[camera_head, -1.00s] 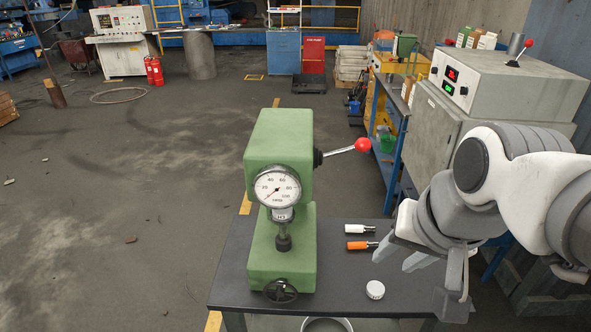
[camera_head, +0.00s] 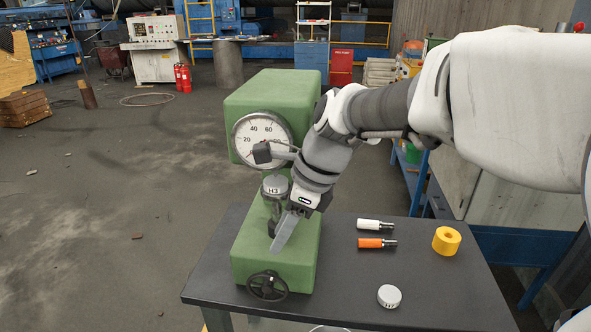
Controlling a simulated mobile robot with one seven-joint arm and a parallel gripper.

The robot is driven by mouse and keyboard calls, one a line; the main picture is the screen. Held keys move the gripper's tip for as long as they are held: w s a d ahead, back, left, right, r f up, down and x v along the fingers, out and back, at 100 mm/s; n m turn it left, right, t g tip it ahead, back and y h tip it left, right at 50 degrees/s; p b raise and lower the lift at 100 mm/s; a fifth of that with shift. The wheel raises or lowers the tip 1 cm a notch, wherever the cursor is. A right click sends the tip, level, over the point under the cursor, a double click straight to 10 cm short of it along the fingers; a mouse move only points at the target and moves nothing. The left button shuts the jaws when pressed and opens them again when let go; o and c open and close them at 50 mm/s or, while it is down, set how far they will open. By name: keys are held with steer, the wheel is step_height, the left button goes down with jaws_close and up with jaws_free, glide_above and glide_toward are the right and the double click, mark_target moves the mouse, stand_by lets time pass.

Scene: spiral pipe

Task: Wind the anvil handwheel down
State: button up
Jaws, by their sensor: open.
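The black anvil handwheel (camera_head: 267,286) is low on the front of the green tester (camera_head: 300,94), at the table's front left. A round dial (camera_head: 255,131) is on the tester's head, partly covered by my gripper. Below the dial is a grey cylinder marked H3 (camera_head: 275,185). My gripper (camera_head: 267,202) is open in front of the tester, one finger over the dial's lower edge and the other lower down. The H3 cylinder shows between the fingers; I cannot tell whether they touch it. My gripper is well above the handwheel. My arm and gripper hide the anvil area.
My arm crosses above the right side. Floor left of the tester is open.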

mark_target(249, 291)
steer(key=b+x, duration=0.5)
steer(key=x, duration=1.2)
steer(key=shift+a+f, duration=0.25)
steer(key=shift+f, duration=0.05)
jaws_close()
